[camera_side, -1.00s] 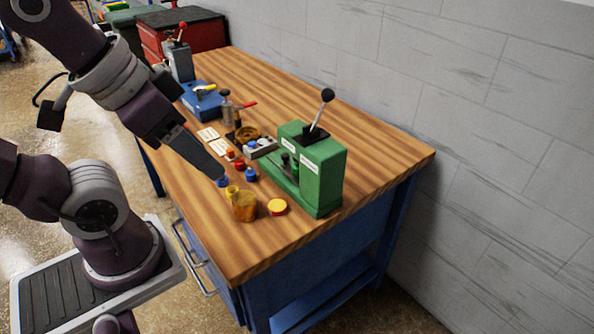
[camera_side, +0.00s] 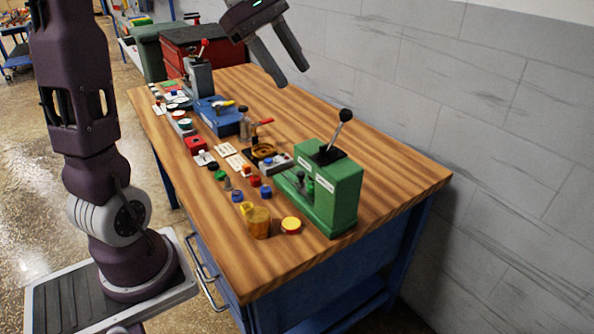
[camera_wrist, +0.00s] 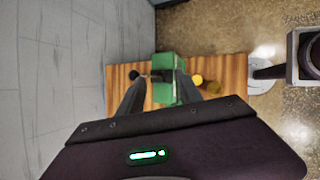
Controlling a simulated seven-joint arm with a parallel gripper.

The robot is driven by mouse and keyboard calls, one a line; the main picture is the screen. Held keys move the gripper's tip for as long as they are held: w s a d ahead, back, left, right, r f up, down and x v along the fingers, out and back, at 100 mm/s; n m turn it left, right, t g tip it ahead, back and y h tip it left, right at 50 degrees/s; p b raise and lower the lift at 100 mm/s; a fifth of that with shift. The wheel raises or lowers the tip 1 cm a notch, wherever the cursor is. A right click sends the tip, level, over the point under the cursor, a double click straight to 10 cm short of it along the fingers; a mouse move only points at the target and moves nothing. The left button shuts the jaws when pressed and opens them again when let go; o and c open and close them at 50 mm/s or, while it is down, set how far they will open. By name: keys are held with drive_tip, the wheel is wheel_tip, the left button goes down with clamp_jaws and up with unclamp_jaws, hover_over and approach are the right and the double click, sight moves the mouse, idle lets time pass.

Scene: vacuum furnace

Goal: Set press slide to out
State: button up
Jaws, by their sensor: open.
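The green press (camera_side: 336,200) stands upright near the right end of the wooden bench, with a black-knobbed lever (camera_side: 342,128) leaning up from its top. Its low green base (camera_side: 294,190) reaches out to the left and carries small dark green parts. I cannot tell which part is the slide or how far out it is. My gripper (camera_side: 291,75) is open and empty, high above the bench and well clear of the press. In the wrist view the press (camera_wrist: 164,68) shows between and beyond my two fingers (camera_wrist: 160,78).
A blue device (camera_side: 215,116) and a grey lever press (camera_side: 199,78) stand farther back. A wall runs behind.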

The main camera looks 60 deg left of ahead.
drive_tip(key=w+a+f+n+t+h, duration=0.1)
drive_tip(key=w+a+f+n+t, duration=0.2)
drive_tip(key=a+n, duration=0.65)
drive_tip(key=m+g, duration=0.1)
drive_tip(key=m, duration=0.1)
approach(299, 172)
drive_tip(key=d, duration=0.1)
drive_tip(key=x, duration=0.7)
drive_tip(key=shift+w+a+f, duration=0.1)
drive_tip(key=shift+w+f, duration=0.15)
drive_tip(key=shift+f, duration=0.2)
drive_tip(key=shift+w+f, duration=0.25)
drive_tip(key=shift+f, duration=0.05)
clamp_jaws()
drive_tip(key=shift+r, duration=0.1)
